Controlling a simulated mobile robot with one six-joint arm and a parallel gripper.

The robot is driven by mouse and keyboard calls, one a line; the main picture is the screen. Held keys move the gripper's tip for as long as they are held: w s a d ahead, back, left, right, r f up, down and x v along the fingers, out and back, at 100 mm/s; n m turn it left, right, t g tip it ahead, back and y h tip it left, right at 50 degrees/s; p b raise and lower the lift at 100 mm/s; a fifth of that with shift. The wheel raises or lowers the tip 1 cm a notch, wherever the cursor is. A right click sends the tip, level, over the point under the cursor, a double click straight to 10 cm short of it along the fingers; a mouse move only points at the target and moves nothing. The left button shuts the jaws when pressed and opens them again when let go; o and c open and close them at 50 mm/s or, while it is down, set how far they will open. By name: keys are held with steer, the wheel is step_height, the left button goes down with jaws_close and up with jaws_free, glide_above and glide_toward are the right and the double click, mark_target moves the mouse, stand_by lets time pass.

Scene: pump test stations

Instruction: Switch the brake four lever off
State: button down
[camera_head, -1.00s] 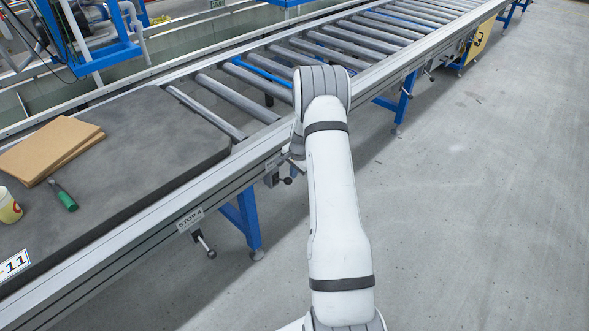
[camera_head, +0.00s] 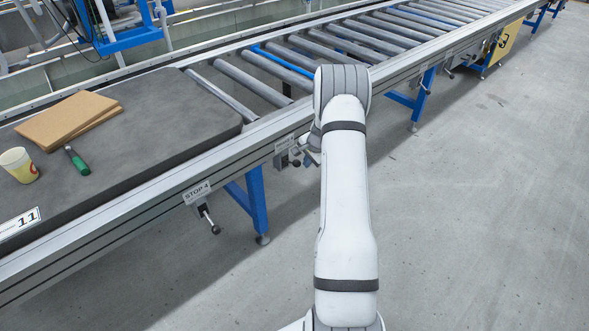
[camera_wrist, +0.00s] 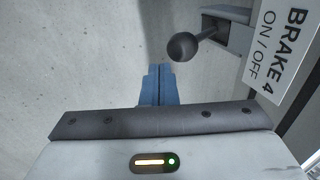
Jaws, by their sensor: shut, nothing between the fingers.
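The brake four lever (camera_wrist: 182,47) is a dark ball knob on a short stem that comes out of a grey bracket (camera_wrist: 230,30) in the wrist view. Its white label (camera_wrist: 279,47) reads BRAKE 4 ON / OFF. My gripper (camera_wrist: 158,70) has its blue-grey fingers shut together and empty, just below and left of the knob in the picture. A small gap shows between the fingertips and the knob. In the head view the lever (camera_head: 296,163) sticks out from the conveyor's side, left of my arm's end. My fingers are mostly hidden there.
The STOP 4 lever (camera_head: 214,229) hangs from the conveyor side rail further left. A dark slab (camera_head: 150,150) on the conveyor carries cardboard (camera_head: 67,120), a paper cup (camera_head: 18,165) and a green-handled tool (camera_head: 77,160). A blue leg (camera_head: 256,205) stands below. Floor at right is clear.

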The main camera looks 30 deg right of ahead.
steer(key=shift+f+b, duration=0.35)
steer(key=shift+f, duration=0.05)
steer(key=shift+s, duration=0.1)
steer(key=shift+a, duration=0.15)
stand_by(0.9)
steer(key=shift+r, duration=0.15)
steer(key=shift+r+p, duration=0.5)
steer(key=shift+r, duration=0.15)
